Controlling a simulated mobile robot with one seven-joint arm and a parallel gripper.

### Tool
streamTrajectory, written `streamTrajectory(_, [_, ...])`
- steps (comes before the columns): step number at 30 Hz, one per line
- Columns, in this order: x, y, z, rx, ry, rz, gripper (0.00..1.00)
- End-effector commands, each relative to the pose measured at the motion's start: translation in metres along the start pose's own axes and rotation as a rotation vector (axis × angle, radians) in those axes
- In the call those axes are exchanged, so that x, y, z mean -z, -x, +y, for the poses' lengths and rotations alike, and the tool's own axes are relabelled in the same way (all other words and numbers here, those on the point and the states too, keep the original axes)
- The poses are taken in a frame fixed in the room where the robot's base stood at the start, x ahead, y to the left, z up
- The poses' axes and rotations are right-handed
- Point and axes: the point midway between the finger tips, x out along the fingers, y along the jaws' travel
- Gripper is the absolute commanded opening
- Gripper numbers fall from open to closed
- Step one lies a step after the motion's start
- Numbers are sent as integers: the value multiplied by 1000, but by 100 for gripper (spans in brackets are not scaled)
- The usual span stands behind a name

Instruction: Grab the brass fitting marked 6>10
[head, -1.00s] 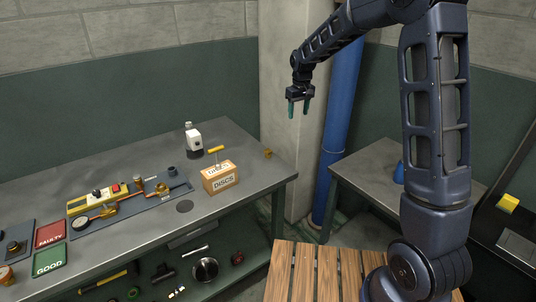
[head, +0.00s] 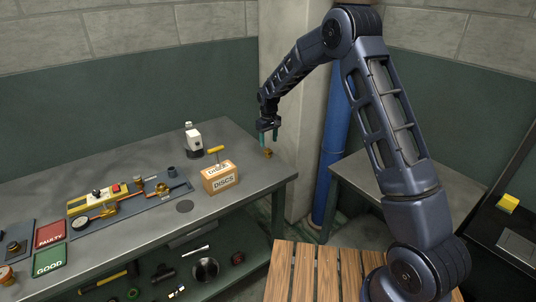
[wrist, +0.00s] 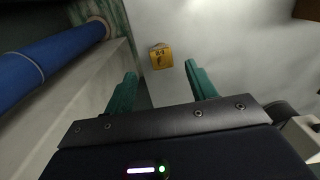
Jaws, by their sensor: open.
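The brass fitting (head: 268,153) is a small gold block on the grey metal table near its right corner. In the wrist view the fitting (wrist: 161,56) shows dark markings on its top, too small to read surely. It lies ahead of and between the two green fingers. My gripper (head: 269,136) is open and empty, just above the fitting, fingers pointing down. In the wrist view my gripper (wrist: 160,84) shows its fingers spread wider than the fitting, not touching it.
A DISCS box (head: 220,178) with a yellow-handled tool stands left of the fitting. A white-and-black device (head: 193,141) stands farther back. A blue pipe (head: 334,150) and pillar (head: 299,110) rise beyond the table's right end. The tabletop around the fitting is clear.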

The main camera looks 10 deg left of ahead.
Motion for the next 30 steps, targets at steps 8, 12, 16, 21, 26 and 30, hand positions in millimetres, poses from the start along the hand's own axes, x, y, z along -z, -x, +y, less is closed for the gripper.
streamTrajectory(8, [0, -20, -1, 0, 0, -1, 56])
streamTrajectory(12, [1, -37, -2, 1, 0, -2, 56])
streamTrajectory(16, [2, -55, -2, 0, 0, -2, 56])
streamTrajectory(21, [2, -66, -2, 0, 0, 0, 56])
streamTrajectory(26, [2, -66, -2, 0, 0, 0, 56])
streamTrajectory(30, [2, -66, -2, 0, 0, 0, 31])
